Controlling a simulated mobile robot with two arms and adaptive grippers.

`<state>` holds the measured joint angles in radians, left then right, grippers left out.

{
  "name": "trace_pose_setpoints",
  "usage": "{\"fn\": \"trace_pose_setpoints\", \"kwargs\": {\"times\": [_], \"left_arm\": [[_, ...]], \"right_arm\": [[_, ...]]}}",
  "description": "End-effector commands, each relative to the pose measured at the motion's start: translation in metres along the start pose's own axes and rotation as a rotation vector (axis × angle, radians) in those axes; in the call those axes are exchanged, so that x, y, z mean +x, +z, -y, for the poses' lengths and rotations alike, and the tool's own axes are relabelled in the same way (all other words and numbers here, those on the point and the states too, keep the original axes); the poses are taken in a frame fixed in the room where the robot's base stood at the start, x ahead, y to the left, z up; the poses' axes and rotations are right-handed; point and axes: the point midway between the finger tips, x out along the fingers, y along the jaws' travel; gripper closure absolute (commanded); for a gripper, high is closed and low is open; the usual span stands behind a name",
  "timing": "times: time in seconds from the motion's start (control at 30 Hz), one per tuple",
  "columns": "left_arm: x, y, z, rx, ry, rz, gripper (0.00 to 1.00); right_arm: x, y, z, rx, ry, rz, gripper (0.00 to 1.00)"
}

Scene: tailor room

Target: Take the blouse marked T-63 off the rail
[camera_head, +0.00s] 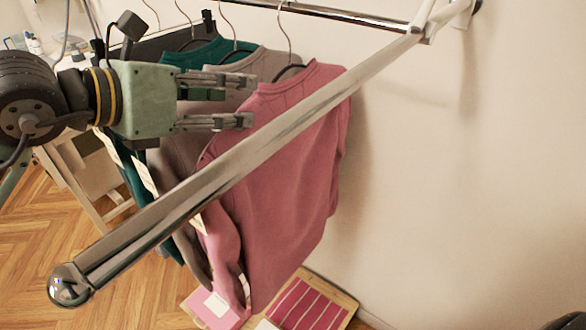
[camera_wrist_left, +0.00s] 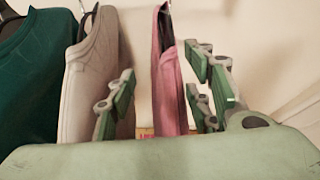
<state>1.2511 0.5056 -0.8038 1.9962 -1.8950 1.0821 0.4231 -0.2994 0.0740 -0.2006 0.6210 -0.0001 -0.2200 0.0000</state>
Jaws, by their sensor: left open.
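A pink blouse (camera_head: 290,170) hangs on a wire hanger nearest the front rail. A grey blouse (camera_head: 265,65) and a teal blouse (camera_head: 205,55) hang behind it to the left. Pale tags (camera_head: 197,223) show at their edges, but I cannot read any mark, so I cannot tell which is T-63. My left gripper (camera_head: 247,100) is open in front of the grey and pink shoulders. In the left wrist view the edge of the pink blouse (camera_wrist_left: 170,85) shows between the spread fingers, with the grey blouse (camera_wrist_left: 90,80) to the left. My right gripper is not in view.
A thick chrome rail (camera_head: 270,150) crosses the view diagonally in front of the blouses. A thinner chrome bar (camera_head: 345,17) runs along the wall behind. Folded pink and striped cloths (camera_head: 308,305) lie low below. A table (camera_head: 75,185) stands at left.

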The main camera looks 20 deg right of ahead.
Motion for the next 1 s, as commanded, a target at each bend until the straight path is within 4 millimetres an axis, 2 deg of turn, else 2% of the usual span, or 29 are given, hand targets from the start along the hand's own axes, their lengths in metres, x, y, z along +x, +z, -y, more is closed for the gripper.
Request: {"fn": "trace_pose_setpoints", "kwargs": {"times": [0.13,0.27,0.4,0.7,1.0], "left_arm": [[0.016,0.002,0.004,-0.001,-0.003,-0.002,0.53],[0.034,0.001,0.01,-0.001,-0.004,-0.002,0.53],[0.052,-0.001,0.009,-0.002,-0.003,0.0,0.53],[0.058,-0.004,0.008,0.001,0.0,0.001,0.53],[0.058,-0.003,0.008,0.0,-0.001,0.001,0.79]], "right_arm": [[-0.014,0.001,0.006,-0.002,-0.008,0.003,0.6],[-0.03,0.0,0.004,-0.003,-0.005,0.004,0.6],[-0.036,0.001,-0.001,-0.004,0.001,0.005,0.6],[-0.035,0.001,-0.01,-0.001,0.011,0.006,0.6],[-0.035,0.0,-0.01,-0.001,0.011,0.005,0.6]]}}
